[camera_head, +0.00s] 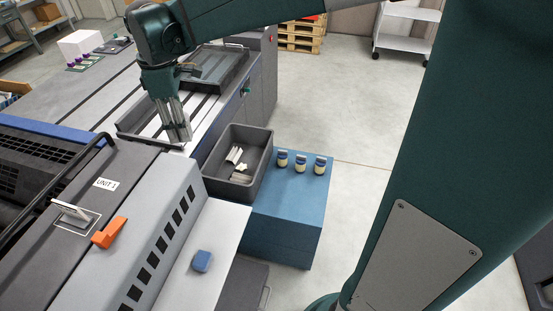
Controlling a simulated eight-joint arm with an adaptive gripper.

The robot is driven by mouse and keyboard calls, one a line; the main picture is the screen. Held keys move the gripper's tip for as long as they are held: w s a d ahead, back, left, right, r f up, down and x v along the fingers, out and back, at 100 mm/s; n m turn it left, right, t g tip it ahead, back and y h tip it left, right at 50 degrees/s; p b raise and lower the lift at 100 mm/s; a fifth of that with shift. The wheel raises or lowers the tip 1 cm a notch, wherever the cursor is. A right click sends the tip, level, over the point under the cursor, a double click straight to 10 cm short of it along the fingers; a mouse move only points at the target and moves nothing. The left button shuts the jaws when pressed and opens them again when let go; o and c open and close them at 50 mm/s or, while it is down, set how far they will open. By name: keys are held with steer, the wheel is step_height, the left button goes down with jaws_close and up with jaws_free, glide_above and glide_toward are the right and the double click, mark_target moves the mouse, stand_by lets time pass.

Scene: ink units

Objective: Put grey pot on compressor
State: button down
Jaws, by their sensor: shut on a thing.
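My gripper (176,128) points down over the shallow dark tray at the end of the long grey bench. It is shut on a light grey thing, which looks like the grey pot (179,133); the fingers hide much of it and its outline is unclear. A blue box-shaped unit (290,215), which may be the compressor, stands right of and nearer than my gripper. No label on it shows. Three small pots (299,162) with pale and dark bands stand in a row along its far edge.
A dark open bin (210,185) with loose pale pieces stands between my gripper and the blue unit. The machine marked UNIT 1 (107,184), with an orange handle (108,232), fills the lower left. A blue block (202,261) lies on its pale ledge. The blue unit's near top is clear.

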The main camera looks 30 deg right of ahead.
steer(key=w+d+m+b, duration=0.1)
steer(key=d+m+b, duration=0.25)
steer(key=d, duration=1.15)
steer(key=m+b, duration=0.4)
steer(key=m, duration=0.1)
glide_above(278, 202)
step_height(278, 202, down, 44)
steer(key=shift+f, duration=0.2)
steer(key=shift+d, duration=0.1)
steer(key=shift+f+b, duration=0.55)
steer(key=shift+f, duration=2.55)
steer(key=shift+f+b, duration=0.45)
steer(key=shift+f, duration=1.45)
steer(key=shift+f, duration=0.15)
